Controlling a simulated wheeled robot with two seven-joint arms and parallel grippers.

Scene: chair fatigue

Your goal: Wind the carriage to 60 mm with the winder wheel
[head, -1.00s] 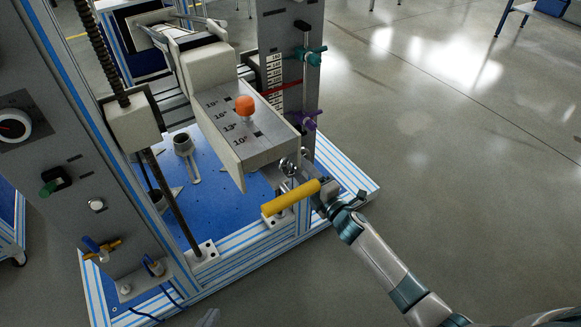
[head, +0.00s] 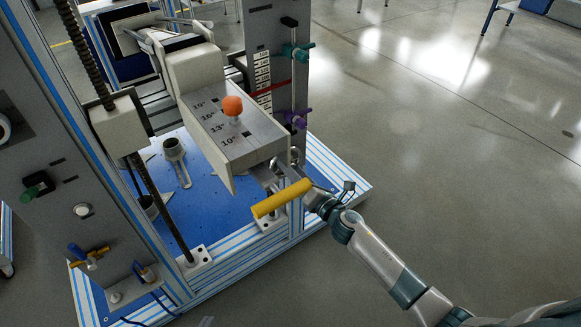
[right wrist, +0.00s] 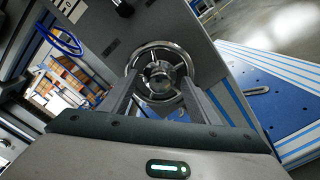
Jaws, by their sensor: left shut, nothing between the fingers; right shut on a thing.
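A chrome wheel (right wrist: 160,72), which looks like the winder wheel, lies between the fingers of my right gripper (right wrist: 158,84) in the right wrist view. The gripper is shut on its middle. In the head view the right arm comes in from the lower right and its hand is beside a yellow bar (head: 282,198), with the fingers mostly hidden. A grey block with an orange knob (head: 232,105) sits above it. A grey tip of my left gripper (head: 206,321) barely shows at the bottom edge.
A threaded screw (head: 90,50) with a white block stands on the left. Teal (head: 296,52) and purple (head: 295,118) clamps sit on the grey column. The blue base plate (head: 195,205) holds loose metal parts.

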